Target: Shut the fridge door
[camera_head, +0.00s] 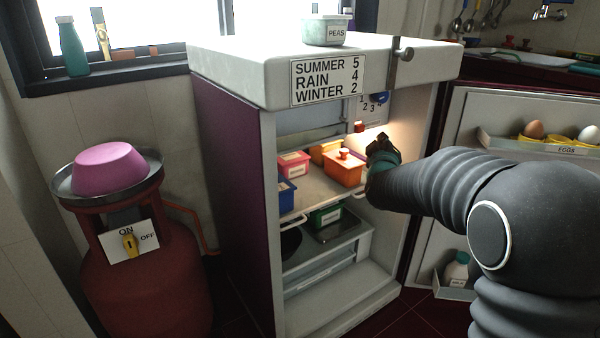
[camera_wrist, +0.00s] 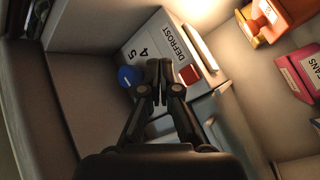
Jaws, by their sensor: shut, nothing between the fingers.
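The fridge (camera_head: 237,185) stands open in the middle of the head view, white on top with a dark purple side. Its door (camera_head: 424,235) is swung wide open to the right, with its inner racks showing. My gripper (camera_head: 381,150) is in front of the lit fridge opening, near its right side; my arm hides part of the door and the hinge side. In the wrist view my gripper (camera_wrist: 160,66) is shut and empty. It faces a dial panel marked DEFROST (camera_wrist: 168,48) with a blue knob (camera_wrist: 128,76) and a red button (camera_wrist: 189,74) inside the fridge.
Orange, pink and blue boxes sit on the fridge shelf (camera_head: 312,190). The door's egg rack (camera_head: 500,143) holds eggs, and a bottle (camera_head: 457,270) stands in its lower rack. A red gas cylinder (camera_head: 145,280) stands left. A PEAS tub (camera_head: 326,30) sits on top.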

